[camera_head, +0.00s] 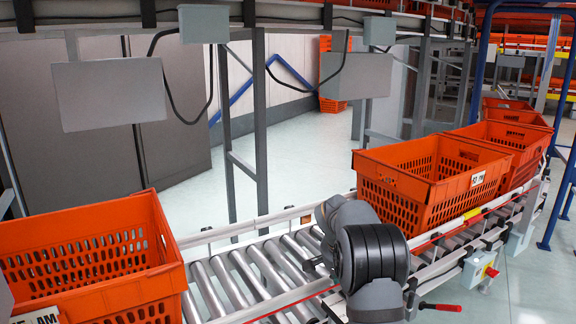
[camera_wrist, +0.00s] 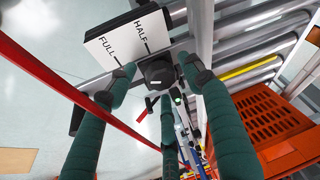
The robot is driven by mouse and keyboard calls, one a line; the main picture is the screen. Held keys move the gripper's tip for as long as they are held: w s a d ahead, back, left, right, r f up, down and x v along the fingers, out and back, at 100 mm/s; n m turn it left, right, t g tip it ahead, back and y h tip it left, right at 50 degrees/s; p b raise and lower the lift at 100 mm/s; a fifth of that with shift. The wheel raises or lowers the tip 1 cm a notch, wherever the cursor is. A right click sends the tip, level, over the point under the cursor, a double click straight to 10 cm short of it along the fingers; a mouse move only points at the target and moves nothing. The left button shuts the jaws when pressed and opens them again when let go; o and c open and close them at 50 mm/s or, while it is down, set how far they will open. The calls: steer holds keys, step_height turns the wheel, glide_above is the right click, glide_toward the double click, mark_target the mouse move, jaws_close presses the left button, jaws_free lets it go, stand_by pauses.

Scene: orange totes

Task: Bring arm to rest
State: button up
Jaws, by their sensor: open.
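My gripper (camera_wrist: 157,78) shows in the wrist view with its dark green fingers spread open and nothing held between them. A black round knob (camera_wrist: 157,72) is in line with the space between the fingertips. Whether any finger touches it, I cannot tell. A white plate marked FULL and HALF (camera_wrist: 124,40) is just behind the knob. In the head view my grey and black arm (camera_head: 370,255) is bent at the conveyor's front side. The gripper itself is hidden or out of frame there.
A roller conveyor (camera_head: 235,275) runs across the head view. An orange tote (camera_head: 430,185) stands right of my arm, with more totes behind it. Another orange tote (camera_head: 90,255) is at the left. A small control box (camera_head: 480,268) is at the right. A red-handled lever (camera_head: 440,307) sticks out near my arm.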

steer(key=n, duration=0.2)
steer(key=n+y, duration=0.2)
steer(key=n, duration=0.1)
steer(key=shift+s+d+n+t, duration=0.1)
steer(key=shift+d+n+t, duration=0.2)
steer(key=shift+t, duration=0.1)
steer(key=shift+a, duration=0.1)
